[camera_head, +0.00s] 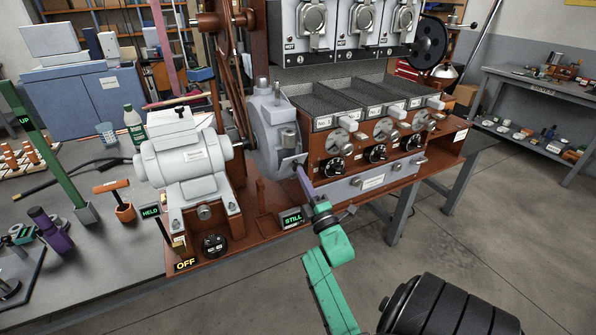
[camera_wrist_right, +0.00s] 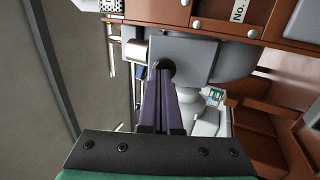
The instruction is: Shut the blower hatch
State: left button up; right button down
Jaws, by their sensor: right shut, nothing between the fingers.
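The blower (camera_head: 270,130) is a grey rounded housing between the motor and the roaster's front panel. A small grey flap (camera_head: 291,161) sits low on its side and looks like the hatch; I cannot tell how far open it stands. My right gripper (camera_head: 301,173) has its purple fingers together, with nothing between them, close to this flap. In the right wrist view the fingertips (camera_wrist_right: 163,70) are at a dark round knob on a grey plate (camera_wrist_right: 195,52); whether they touch is unclear.
A grey motor (camera_head: 185,158) stands left of the blower. Signs read STILL (camera_head: 291,219), HELD (camera_head: 150,211) and OFF (camera_head: 186,264). Dark knobs (camera_head: 333,166) line the front panel at right. The floor (camera_head: 480,240) at right is clear.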

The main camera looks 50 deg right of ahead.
aim_at(298, 164)
jog(key=r+g+p, duration=0.1)
jog(key=p, duration=0.1)
jog(key=w+r+g+p, duration=0.1)
jog(key=shift+w+d+r+y+p, duration=0.15)
jog(key=shift+d+r+y+p, duration=0.15)
jog(key=shift+d+y+p, duration=0.1)
jog(key=shift+w+d, duration=0.1)
jog(key=shift+w, duration=0.1)
jog(key=shift+w+d+r+p, duration=0.15)
jog(key=shift+w+r+p, duration=0.25)
jog(key=shift+w, duration=0.25)
pick_arm(q)
notch_tip(298, 164, up, 7)
pick_arm(e)
jog(key=shift+r, duration=0.25)
pick_arm(q)
jog(key=shift+s, duration=0.1)
